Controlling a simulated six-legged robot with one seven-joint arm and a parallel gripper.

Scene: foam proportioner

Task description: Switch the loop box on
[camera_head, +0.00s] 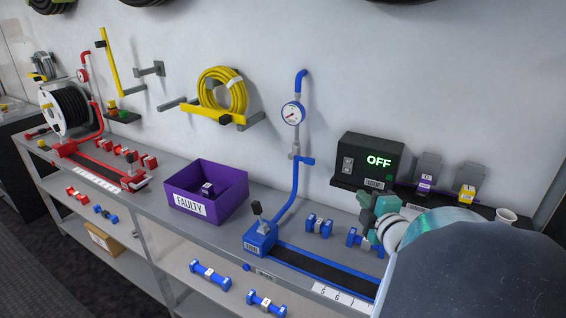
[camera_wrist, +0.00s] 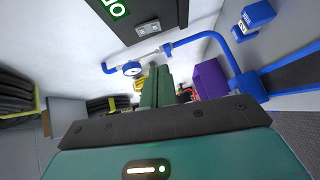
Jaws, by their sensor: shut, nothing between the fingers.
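The loop box is a black box (camera_head: 370,158) on a shelf against the wall, with a green lit display (camera_head: 378,160) reading OFF. A small grey rocker switch (camera_head: 347,164) is on the left of its face. In the wrist view the box (camera_wrist: 172,12) is at the top, with the switch (camera_wrist: 148,28) and part of the display (camera_wrist: 115,8). My gripper (camera_head: 366,207) is below and in front of the box, apart from it. In the wrist view its green fingers (camera_wrist: 157,78) are together and empty, with the switch beyond their tips.
A blue pipe with a gauge (camera_head: 292,113) rises left of the box. A purple FAULTY bin (camera_head: 207,188) and blue parts (camera_head: 319,226) are on the bench.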

